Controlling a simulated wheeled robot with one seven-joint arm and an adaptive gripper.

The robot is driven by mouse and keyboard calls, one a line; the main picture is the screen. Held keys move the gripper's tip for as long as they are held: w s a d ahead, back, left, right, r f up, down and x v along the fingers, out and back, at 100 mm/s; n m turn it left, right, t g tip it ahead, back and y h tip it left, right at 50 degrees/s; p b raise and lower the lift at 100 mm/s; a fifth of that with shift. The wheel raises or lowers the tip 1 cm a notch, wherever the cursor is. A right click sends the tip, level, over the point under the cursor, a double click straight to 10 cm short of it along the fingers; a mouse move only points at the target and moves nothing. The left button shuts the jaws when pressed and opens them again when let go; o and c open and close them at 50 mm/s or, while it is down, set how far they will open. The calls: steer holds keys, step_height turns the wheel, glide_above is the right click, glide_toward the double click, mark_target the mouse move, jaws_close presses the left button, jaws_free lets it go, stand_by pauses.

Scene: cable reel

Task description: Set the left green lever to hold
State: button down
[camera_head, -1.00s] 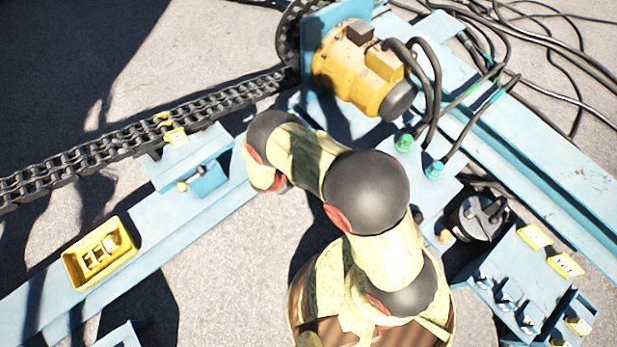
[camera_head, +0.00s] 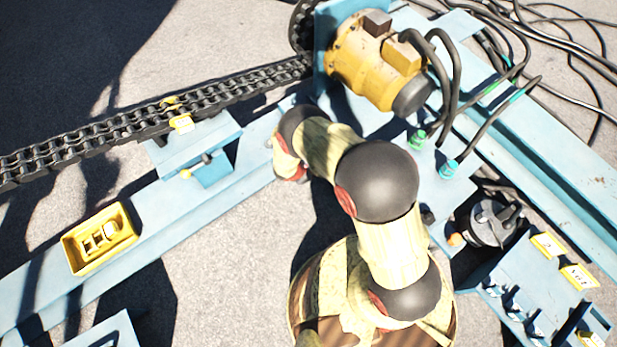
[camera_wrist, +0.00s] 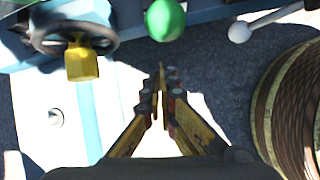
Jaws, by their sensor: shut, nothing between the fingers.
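A round green knob (camera_wrist: 166,20), which looks like the end of a green lever, is at the top middle of the wrist view. Its stem and any position marks cannot be made out. My gripper (camera_wrist: 161,72) is shut and empty, with its fingertips just below the knob in the picture. A gap shows between fingertips and knob, and I see no contact. In the head view my arm covers the middle of the scene, and neither the gripper nor the green knob can be made out there.
The wrist view shows a dark handwheel (camera_wrist: 75,38) with a yellow block (camera_wrist: 81,62) at left and a pale ball-ended lever (camera_wrist: 240,32) at right. The head view shows a yellow motor (camera_head: 372,65), a chain (camera_head: 150,122), a yellow box (camera_head: 98,238) and a switch panel (camera_head: 530,285).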

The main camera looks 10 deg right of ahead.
steer(key=shift+d+r, duration=0.8)
steer(key=shift+r, duration=0.05)
steer(key=shift+r, duration=0.15)
steer(key=shift+d+r+y+p, duration=0.15)
steer(key=shift+r+y+p, duration=0.05)
steer(key=shift+y+p, duration=0.25)
